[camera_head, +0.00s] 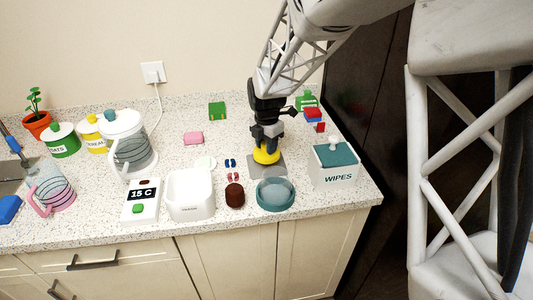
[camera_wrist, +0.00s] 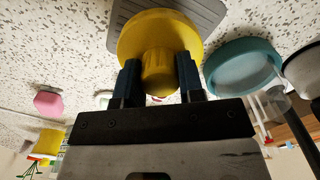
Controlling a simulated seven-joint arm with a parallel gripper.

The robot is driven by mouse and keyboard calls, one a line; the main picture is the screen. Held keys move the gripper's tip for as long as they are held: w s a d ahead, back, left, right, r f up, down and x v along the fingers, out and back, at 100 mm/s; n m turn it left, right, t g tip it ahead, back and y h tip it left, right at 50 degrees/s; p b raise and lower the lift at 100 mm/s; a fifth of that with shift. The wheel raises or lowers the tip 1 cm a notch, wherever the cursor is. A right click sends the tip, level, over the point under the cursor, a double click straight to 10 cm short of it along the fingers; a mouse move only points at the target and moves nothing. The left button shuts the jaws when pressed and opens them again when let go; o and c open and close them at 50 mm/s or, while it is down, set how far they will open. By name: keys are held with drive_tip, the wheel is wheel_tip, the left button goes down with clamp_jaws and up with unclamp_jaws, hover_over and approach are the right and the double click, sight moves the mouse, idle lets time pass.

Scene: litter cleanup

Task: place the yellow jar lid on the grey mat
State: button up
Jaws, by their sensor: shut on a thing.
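The yellow jar lid (camera_head: 266,156) is a round disc with a ribbed knob. My gripper (camera_head: 267,135) is shut on that knob and points down. In the wrist view the gripper (camera_wrist: 160,78) has one dark finger on each side of the knob, and the lid (camera_wrist: 135,35) shows beyond it. The grey mat (camera_head: 271,170) lies on the counter beneath the lid, and a corner of it shows in the wrist view (camera_wrist: 204,12). The lid covers the mat's back part in the head view. I cannot tell whether it touches the mat or hangs just above it.
A teal round dish (camera_head: 275,203) stands just in front of the mat. A wipes box (camera_head: 335,175) is to the right, and a dark red jar (camera_head: 235,202) and a white bin (camera_head: 189,204) are to the left. Red and blue blocks (camera_head: 313,115) lie behind right.

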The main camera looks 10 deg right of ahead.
drive_tip(key=shift+f, duration=1.75)
drive_tip(key=shift+f, duration=0.15)
drive_tip(key=o, duration=0.9)
drive_tip(key=shift+o, duration=0.2)
drive_tip(key=shift+r, duration=0.2)
wheel_tip(320, 180, up, 12)
drive_tip(key=shift+f, duration=0.1)
